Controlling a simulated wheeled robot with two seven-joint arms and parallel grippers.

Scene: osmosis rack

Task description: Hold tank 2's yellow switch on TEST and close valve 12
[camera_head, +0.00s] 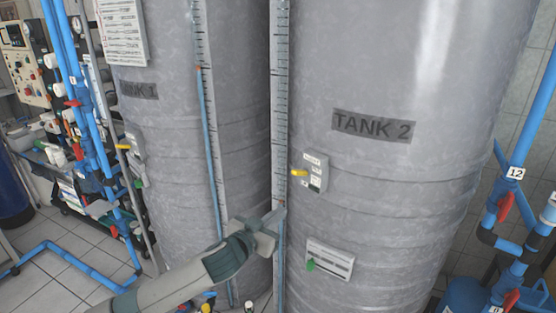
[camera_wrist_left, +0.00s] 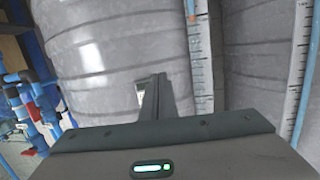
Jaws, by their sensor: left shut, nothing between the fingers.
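Tank 2 (camera_head: 395,60) is the large grey cylinder at the right of the head view, with a dark "TANK 2" label. Its yellow switch (camera_head: 299,173) sticks out leftward from a small pale plate (camera_head: 317,172) below and left of the label. The label 12 (camera_head: 515,173) is on a blue pipe at the right edge, with a red valve handle (camera_head: 505,207) just below it. My left gripper (camera_head: 278,212) is shut and empty, below and left of the yellow switch and apart from it. Its closed fingers also show in the left wrist view (camera_wrist_left: 155,95). My right gripper is out of view.
Tank 1 (camera_head: 235,130) stands left of tank 2, with graduated level tubes (camera_head: 280,90) between them. A white plate with a green switch (camera_head: 329,262) is lower on tank 2. Blue pipes (camera_head: 75,80) and a control panel (camera_head: 28,62) are at the left. Another red handle (camera_head: 511,300) is lower right.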

